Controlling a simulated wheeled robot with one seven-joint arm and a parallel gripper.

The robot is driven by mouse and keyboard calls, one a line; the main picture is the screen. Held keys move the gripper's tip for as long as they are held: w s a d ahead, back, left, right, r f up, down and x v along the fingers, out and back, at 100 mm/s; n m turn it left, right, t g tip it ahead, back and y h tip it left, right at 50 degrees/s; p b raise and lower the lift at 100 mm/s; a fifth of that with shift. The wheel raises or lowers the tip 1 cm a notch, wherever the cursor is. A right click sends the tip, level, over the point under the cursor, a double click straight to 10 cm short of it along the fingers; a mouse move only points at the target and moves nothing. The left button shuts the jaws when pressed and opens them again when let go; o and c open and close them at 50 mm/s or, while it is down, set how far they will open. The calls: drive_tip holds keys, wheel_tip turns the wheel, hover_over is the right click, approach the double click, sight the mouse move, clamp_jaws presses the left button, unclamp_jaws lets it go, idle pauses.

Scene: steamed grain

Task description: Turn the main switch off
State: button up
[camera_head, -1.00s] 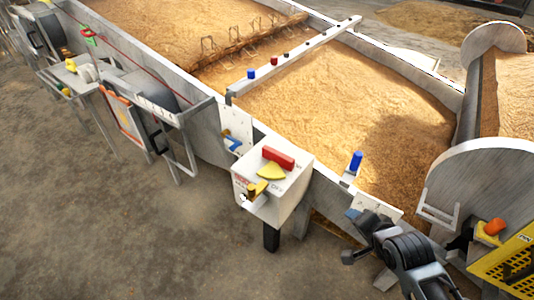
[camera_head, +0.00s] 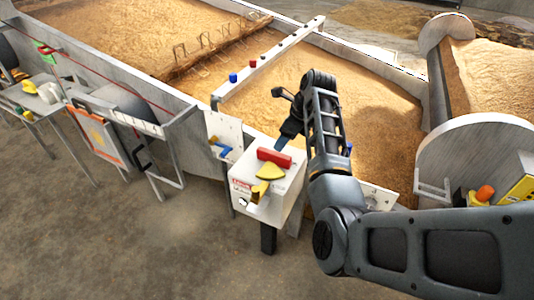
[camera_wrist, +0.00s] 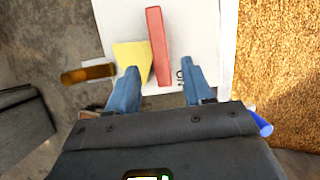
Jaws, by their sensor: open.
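A white switch box (camera_head: 263,205) stands by the trough's near wall in the head view. A red bar handle (camera_head: 274,157) lies on its top, with a yellow wedge-shaped plate (camera_head: 270,172) beside it. A yellow knob (camera_head: 258,191) sticks out of its front. My gripper (camera_head: 284,140) hangs just above and behind the box, pointing down. In the wrist view my gripper (camera_wrist: 160,87) is open and empty. The red handle (camera_wrist: 157,45) runs up the picture between the line of the two blue fingers. I cannot tell whether they touch it.
A trough of grain (camera_head: 355,100) lies behind the box, crossed by a white beam (camera_head: 268,62) with small red and blue knobs. A white panel (camera_head: 222,135) with a blue handle stands left of the box. The floor (camera_head: 120,245) in front is clear.

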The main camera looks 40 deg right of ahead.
sight(274, 153)
drive_tip(key=shift+w+a+f, duration=0.1)
drive_tip(key=shift+w, duration=0.1)
drive_tip(key=b+x, duration=0.1)
drive_tip(key=x, duration=0.6)
drive_tip(key=shift+f, duration=0.15)
drive_tip(key=shift+c, duration=0.2)
clamp_jaws()
